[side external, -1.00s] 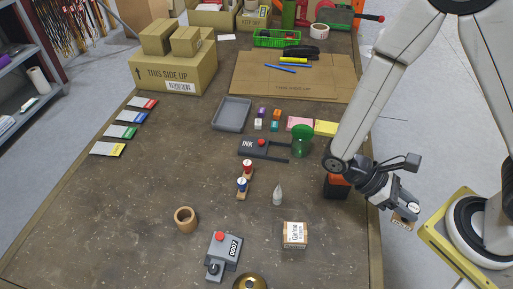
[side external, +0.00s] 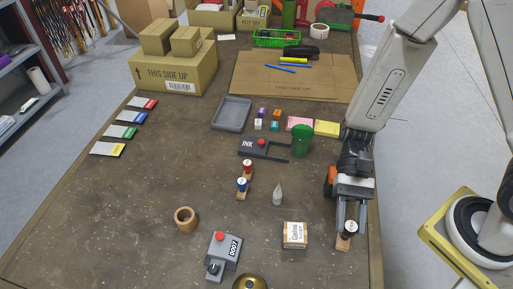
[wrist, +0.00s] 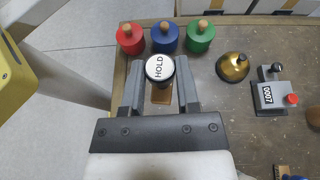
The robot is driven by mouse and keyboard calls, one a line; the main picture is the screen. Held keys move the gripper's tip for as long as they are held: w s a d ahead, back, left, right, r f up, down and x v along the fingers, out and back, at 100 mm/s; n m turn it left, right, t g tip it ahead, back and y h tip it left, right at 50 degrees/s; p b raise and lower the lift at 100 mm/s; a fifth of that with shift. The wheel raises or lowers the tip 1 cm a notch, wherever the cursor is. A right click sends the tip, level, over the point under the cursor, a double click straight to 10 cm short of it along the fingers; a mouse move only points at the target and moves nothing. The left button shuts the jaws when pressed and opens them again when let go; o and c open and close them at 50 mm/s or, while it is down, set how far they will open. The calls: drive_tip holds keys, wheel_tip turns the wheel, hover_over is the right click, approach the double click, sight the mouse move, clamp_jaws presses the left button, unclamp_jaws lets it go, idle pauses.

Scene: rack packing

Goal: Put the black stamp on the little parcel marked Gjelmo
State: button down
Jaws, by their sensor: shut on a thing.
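The little parcel (side external: 294,236) marked Gjelmo is a small brown box with a white label. It stands on the front right of the table in the side view; I cannot make it out in the wrist view. My gripper (side external: 346,228) points down to the right of the parcel, apart from it. It is shut on the black stamp (side external: 351,228), which has a black knob and a brown wooden base. In the wrist view the knob's white disc reads HOLD (wrist: 160,68), between the two fingers. I cannot tell whether the stamp's base touches the table.
A grey numbering stamp (side external: 223,256), a brass bell (side external: 250,283) and a wooden ring (side external: 185,220) stand left of the parcel. A grey cone (side external: 278,195) is behind it. Red (wrist: 130,38), blue (wrist: 165,37) and green (wrist: 201,37) round pieces are beyond my gripper.

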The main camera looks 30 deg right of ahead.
drive_tip(key=w+a+r+m+t+y, duration=0.2)
drive_tip(key=w+m+t+y, duration=0.2)
drive_tip(key=w+m+t, duration=0.5)
drive_tip(key=shift+n+g, duration=0.5)
drive_tip(key=shift+n, duration=0.2)
drive_tip(key=shift+w+f, duration=0.2)
drive_tip(key=shift+f, duration=1.2)
drive_tip(key=shift+w+f, duration=0.15)
drive_tip(key=shift+f, duration=1.2)
drive_tip(key=shift+f, duration=0.15)
hover_over(299, 229)
drive_tip(key=shift+f, duration=2.1)
drive_tip(key=shift+f, duration=1.75)
drive_tip(key=shift+f, duration=0.1)
